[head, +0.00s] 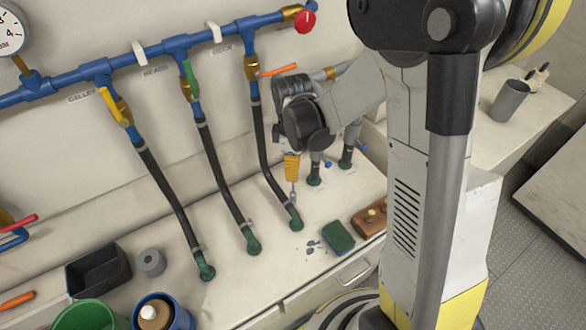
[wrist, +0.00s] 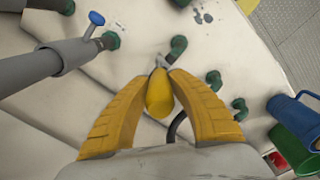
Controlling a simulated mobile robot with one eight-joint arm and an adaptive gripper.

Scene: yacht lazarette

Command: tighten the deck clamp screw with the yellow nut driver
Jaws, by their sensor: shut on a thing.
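My gripper (head: 292,166) points down and is shut on the yellow nut driver. In the wrist view, the nut driver's yellow handle (wrist: 160,94) sits between my two yellow fingers (wrist: 160,100). Its metal shaft (head: 293,194) hangs down in the head view, near the foot of the rightmost black hose. That hose ends in a green deck fitting (head: 296,224), with a grey clamp band (head: 290,206) just above it. In the wrist view the shaft tip appears close to this fitting (wrist: 178,45). The clamp screw is too small to make out, and I cannot tell whether the tip touches it.
Two other black hoses (head: 222,190) run left of it from the blue pipe (head: 150,58). Two grey hoses with blue levers (head: 327,164) stand close on the right.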

